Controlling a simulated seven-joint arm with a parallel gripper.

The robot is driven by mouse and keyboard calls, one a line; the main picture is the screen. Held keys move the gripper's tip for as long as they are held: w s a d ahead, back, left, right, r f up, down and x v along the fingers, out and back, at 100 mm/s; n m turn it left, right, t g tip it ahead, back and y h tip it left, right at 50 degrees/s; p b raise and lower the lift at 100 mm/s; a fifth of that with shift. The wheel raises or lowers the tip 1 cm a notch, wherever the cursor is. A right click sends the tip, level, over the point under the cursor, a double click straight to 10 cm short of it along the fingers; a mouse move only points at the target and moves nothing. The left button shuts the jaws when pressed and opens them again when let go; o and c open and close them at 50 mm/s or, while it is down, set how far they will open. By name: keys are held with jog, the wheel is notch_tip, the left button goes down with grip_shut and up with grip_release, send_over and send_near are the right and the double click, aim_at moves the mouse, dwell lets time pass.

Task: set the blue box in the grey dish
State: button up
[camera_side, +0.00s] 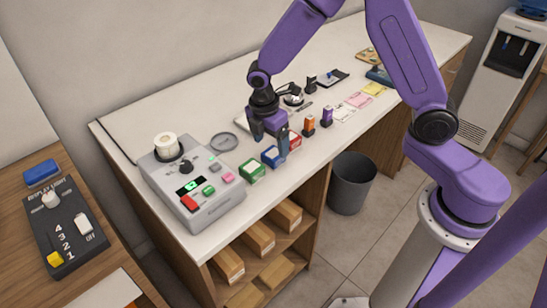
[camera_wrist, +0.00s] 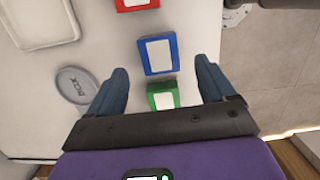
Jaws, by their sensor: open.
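The blue box (camera_side: 270,157) stands on the white counter between a green box and a red box. In the wrist view the blue box (camera_wrist: 145,60) shows a white label on top and lies between and slightly beyond my fingertips. The grey dish (camera_side: 224,142) is a shallow round dish, empty, left of the blue box; in the wrist view the dish (camera_wrist: 75,85) is left of my left finger and carries dark lettering. My gripper (camera_side: 269,145) is open and empty, pointing down at the blue box; its two fingers also show in the wrist view (camera_wrist: 162,66).
The green box (camera_side: 252,170) and red box (camera_side: 294,141) stand close on either side of the blue box. A grey device (camera_side: 218,197) with coloured buttons is at the left. Orange and purple items (camera_side: 309,125) stand farther right. The counter's front edge is near.

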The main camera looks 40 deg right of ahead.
aim_at(273, 152)
jog(key=shift+d+f, duration=0.2)
jog(key=shift+f, duration=0.7)
jog(key=shift+d+f, duration=0.2)
jog(key=shift+f, duration=0.65)
jog(key=shift+d+f, duration=0.2)
jog(key=shift+f, duration=0.7)
jog(key=c, duration=1.2)
jog(key=shift+o, duration=0.2)
jog(key=shift+r, duration=0.1)
